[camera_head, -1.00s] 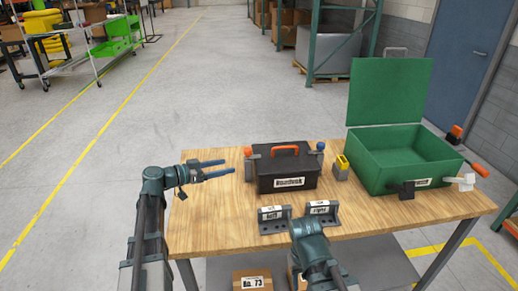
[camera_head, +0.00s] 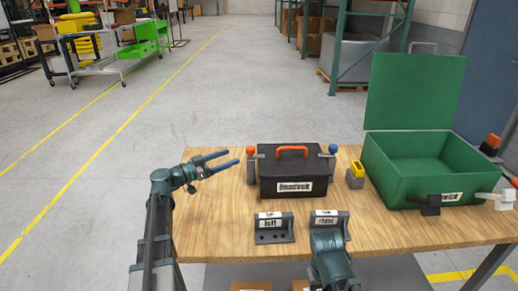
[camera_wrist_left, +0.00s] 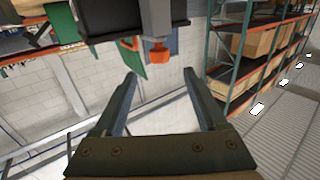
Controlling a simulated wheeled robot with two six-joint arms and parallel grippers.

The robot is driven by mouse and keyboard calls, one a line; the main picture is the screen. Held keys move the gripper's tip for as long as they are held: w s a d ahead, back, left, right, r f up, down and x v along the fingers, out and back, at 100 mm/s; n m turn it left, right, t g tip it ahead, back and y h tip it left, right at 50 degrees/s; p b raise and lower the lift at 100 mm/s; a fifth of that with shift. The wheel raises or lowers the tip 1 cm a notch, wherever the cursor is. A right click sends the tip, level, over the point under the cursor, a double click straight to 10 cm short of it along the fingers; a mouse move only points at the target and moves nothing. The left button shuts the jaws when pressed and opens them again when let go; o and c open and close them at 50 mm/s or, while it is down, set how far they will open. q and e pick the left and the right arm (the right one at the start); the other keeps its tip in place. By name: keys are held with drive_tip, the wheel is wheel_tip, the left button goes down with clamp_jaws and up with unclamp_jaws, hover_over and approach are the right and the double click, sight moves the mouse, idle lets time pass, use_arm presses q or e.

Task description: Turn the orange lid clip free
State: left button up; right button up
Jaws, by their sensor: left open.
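The black toolbox (camera_head: 290,172) stands shut on the wooden table, with an orange handle (camera_head: 292,149) on its lid. The orange lid clip (camera_head: 251,151) sits at the box's upper left side. A blue clip (camera_head: 333,149) is on the right side. My left gripper (camera_head: 233,158) is open and empty, just left of the orange clip and apart from it. In the left wrist view, the orange clip (camera_wrist_left: 160,54) appears beyond the open fingers, between their lines. My right gripper (camera_head: 328,240) is seen from behind at the front bracket; its fingers are hidden.
Two grey brackets, the left one (camera_head: 273,227) and the right one (camera_head: 336,220), stand at the table's front. A yellow-topped block (camera_head: 356,174) is right of the toolbox. An open green case (camera_head: 393,184) fills the right side. The table's left part is bare.

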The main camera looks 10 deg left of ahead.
use_arm(q)
drive_tip(key=x, duration=1.3)
drive_tip(key=shift+s, duration=0.1)
clamp_jaws()
